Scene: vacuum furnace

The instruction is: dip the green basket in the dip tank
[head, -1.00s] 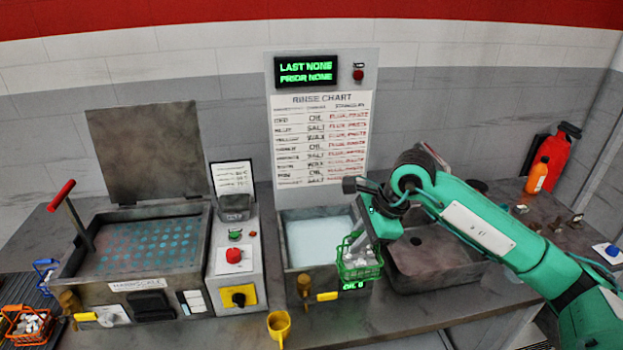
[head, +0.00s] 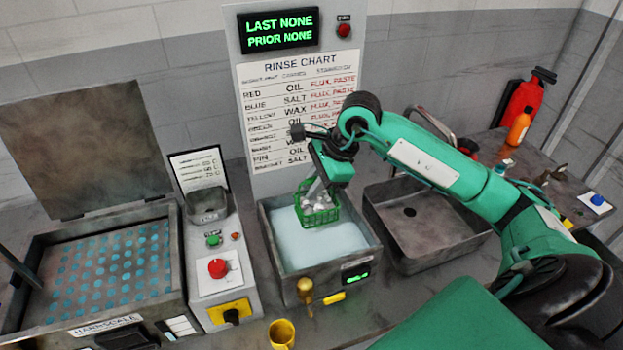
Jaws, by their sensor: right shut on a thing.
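The green basket (head: 320,217) holds several pale pieces. It is over the back middle of the dip tank (head: 288,285), a grey box with light blue liquid. I cannot tell whether the basket's bottom touches the liquid. My right gripper (head: 317,190) comes down from above and is shut on the basket; its fingers are partly hidden. A small green-lit display (head: 356,275) is on the tank's front. My left gripper is not in view.
An empty grey sink (head: 425,232) is right of the tank. A control box with a red button (head: 217,268) and an open vat with a perforated plate (head: 105,270) are at left. A yellow cup (head: 281,334) stands in front. The rinse chart (head: 298,110) is behind.

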